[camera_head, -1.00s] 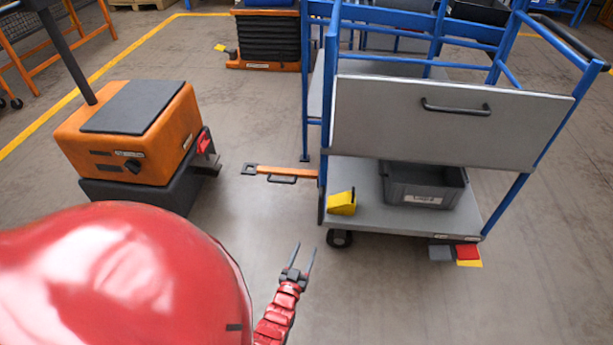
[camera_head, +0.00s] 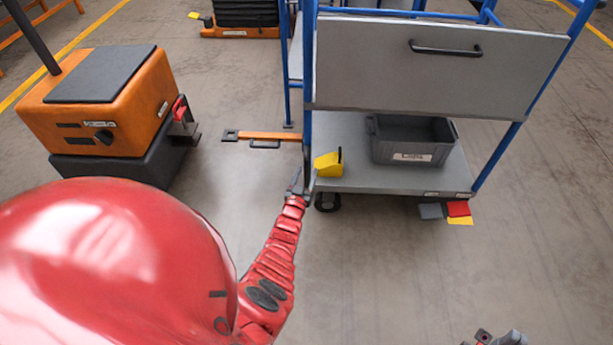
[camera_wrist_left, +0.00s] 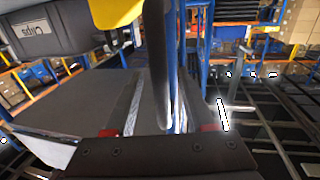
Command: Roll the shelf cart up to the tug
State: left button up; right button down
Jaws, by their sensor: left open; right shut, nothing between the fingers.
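The shelf cart (camera_head: 350,180) stands right of centre, with blue posts, grey shelves and a drop panel with a dark handle (camera_head: 445,48). Its orange tow bar (camera_head: 270,135) points left towards the orange tug (camera_head: 95,105); a floor gap separates bar and tug's red hitch (camera_head: 180,108). My left gripper (camera_head: 296,182) is at the cart's near left corner post. In the left wrist view a blue post (camera_wrist_left: 176,75) shows between its open fingers (camera_wrist_left: 168,110); contact cannot be told. My right gripper (camera_head: 495,338) is shut and empty at the bottom edge, partly cut off.
A grey bin (camera_head: 410,140) and a yellow block (camera_head: 328,164) are on the cart's lower shelf. Red, yellow and grey pedals (camera_head: 457,210) show at its right corner. An orange-based black stack (camera_head: 240,18) stands behind. The front floor is clear.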

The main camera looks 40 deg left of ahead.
pick_arm(q)
jog(key=shift+w, duration=0.25)
grip_shut()
dwell(1.4)
